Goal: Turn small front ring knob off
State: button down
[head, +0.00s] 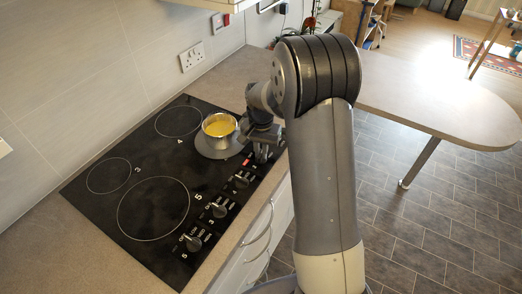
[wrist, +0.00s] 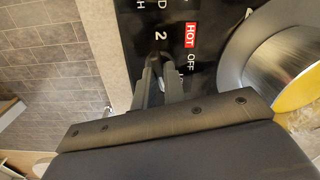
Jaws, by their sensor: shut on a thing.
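My gripper (head: 262,153) is at the far end of the row of control knobs on the black hob (head: 107,208). In the wrist view its fingers (wrist: 162,72) point down at the panel by a printed 2, shut on the small front ring knob, which the fingers mostly hide. A red HOT mark and the word OFF show just right of the fingers. The knob's pointer cannot be made out. The small front ring lies under a metal pot (head: 219,134) of yellow contents, close to my gripper; its rim shows in the wrist view (wrist: 262,55).
Three other knobs stand in the row: one nearest (head: 193,242), one in the middle (head: 219,210) and one beside my gripper (head: 242,180). The tiled wall with a socket (head: 192,57) is behind. A rounded counter (head: 440,105) extends right. Tiled floor is clear in front.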

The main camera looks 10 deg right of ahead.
jog(key=n+b, duration=0.1)
jog(key=n, duration=0.3)
jog(key=n+b, duration=0.1)
jog(key=n, duration=0.2)
jog(key=shift+n, duration=0.4)
jog(key=n, duration=0.3)
jog(key=shift+b, duration=0.3)
jog(key=shift+n, duration=2.1)
jog(key=c, duration=1.5)
grip_release()
notch_tip(320, 180, up, 11)
jog(key=shift+f+b, duration=0.1)
jog(key=shift+b, duration=0.55)
